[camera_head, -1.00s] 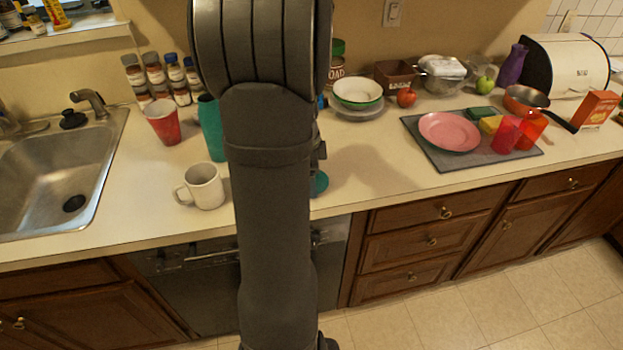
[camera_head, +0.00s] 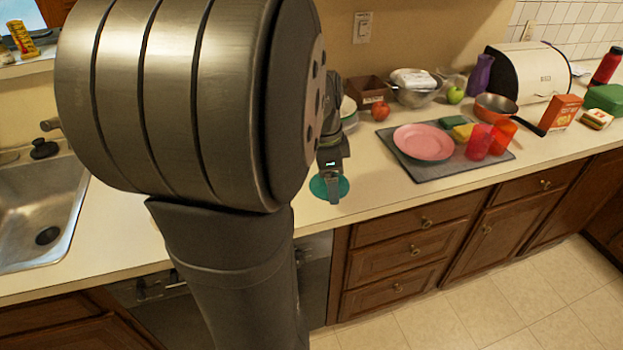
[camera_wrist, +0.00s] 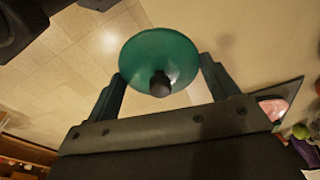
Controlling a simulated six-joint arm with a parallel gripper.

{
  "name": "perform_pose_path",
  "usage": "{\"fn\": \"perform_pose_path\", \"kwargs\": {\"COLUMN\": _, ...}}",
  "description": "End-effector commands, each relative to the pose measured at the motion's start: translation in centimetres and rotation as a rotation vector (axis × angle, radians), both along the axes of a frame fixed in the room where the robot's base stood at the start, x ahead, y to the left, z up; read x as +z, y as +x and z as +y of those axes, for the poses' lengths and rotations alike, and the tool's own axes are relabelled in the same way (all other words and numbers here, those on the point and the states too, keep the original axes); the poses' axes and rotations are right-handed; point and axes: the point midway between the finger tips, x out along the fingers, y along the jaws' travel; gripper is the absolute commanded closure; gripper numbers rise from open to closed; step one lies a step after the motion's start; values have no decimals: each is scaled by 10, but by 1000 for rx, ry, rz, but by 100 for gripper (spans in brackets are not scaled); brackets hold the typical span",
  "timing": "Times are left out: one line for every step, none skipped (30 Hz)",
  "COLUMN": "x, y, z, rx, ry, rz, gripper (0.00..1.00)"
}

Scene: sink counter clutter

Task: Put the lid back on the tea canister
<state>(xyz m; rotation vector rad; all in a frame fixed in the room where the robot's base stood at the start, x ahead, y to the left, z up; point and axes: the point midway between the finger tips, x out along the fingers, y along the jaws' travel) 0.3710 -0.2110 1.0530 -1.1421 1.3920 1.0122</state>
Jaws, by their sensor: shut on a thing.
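The lid is a round teal disc (camera_head: 341,187) with a small dark knob. In the head view it is under my gripper (camera_head: 332,184), over the front part of the counter; its height above the counter is hard to tell. In the wrist view the lid (camera_wrist: 150,47) fills the space beyond my two fingers (camera_wrist: 160,88), with its knob between them. My gripper is shut on the lid. The tea canister cannot be made out now; my arm covers much of the counter's left part.
A grey mat (camera_head: 443,175) with a pink plate (camera_head: 423,142) and red cups (camera_head: 480,142) lies to the right. Bowls (camera_head: 348,118), a red apple (camera_head: 380,109) and a brown box (camera_head: 366,90) stand behind. The sink (camera_head: 35,205) is at the left.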

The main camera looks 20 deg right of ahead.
Motion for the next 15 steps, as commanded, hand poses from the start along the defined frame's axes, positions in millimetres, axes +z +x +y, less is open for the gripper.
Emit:
{"fn": "perform_pose_path", "kwargs": {"x": 3, "y": -2, "z": -3, "rx": -1, "ry": 0, "rz": -2, "gripper": 42}}
{"fn": "perform_pose_path", "kwargs": {"x": 5, "y": -2, "z": -3, "rx": 3, "ry": 0, "rz": -2, "gripper": 42}}
{"fn": "perform_pose_path", "kwargs": {"x": 7, "y": 0, "z": -4, "rx": 11, "ry": 0, "rz": -2, "gripper": 42}}
{"fn": "perform_pose_path", "kwargs": {"x": 8, "y": 4, "z": -3, "rx": 21, "ry": 0, "rz": -2, "gripper": 42}}
{"fn": "perform_pose_path", "kwargs": {"x": 11, "y": 9, "z": -2, "rx": 32, "ry": 0, "rz": -2, "gripper": 42}}
{"fn": "perform_pose_path", "kwargs": {"x": 13, "y": 17, "z": 0, "rx": 52, "ry": 0, "rz": -1, "gripper": 42}}
{"fn": "perform_pose_path", "kwargs": {"x": 16, "y": 26, "z": 3, "rx": 72, "ry": 0, "rz": -1, "gripper": 42}}
{"fn": "perform_pose_path", "kwargs": {"x": 19, "y": 36, "z": 7, "rx": 93, "ry": -1, "rz": -2, "gripper": 42}}
{"fn": "perform_pose_path", "kwargs": {"x": 23, "y": 51, "z": 13, "rx": 127, "ry": 0, "rz": -1, "gripper": 42}}
{"fn": "perform_pose_path", "kwargs": {"x": 27, "y": 63, "z": 19, "rx": 153, "ry": -1, "rz": -1, "gripper": 42}}
{"fn": "perform_pose_path", "kwargs": {"x": 30, "y": 76, "z": 25, "rx": 180, "ry": 0, "rz": -1, "gripper": 42}}
{"fn": "perform_pose_path", "kwargs": {"x": 35, "y": 93, "z": 34, "rx": 219, "ry": -1, "rz": -1, "gripper": 42}}
{"fn": "perform_pose_path", "kwargs": {"x": 38, "y": 105, "z": 42, "rx": 249, "ry": -1, "rz": -2, "gripper": 42}}
{"fn": "perform_pose_path", "kwargs": {"x": 42, "y": 117, "z": 50, "rx": 277, "ry": 0, "rz": -1, "gripper": 42}}
{"fn": "perform_pose_path", "kwargs": {"x": 46, "y": 133, "z": 62, "rx": 314, "ry": -1, "rz": -3, "gripper": 42}}
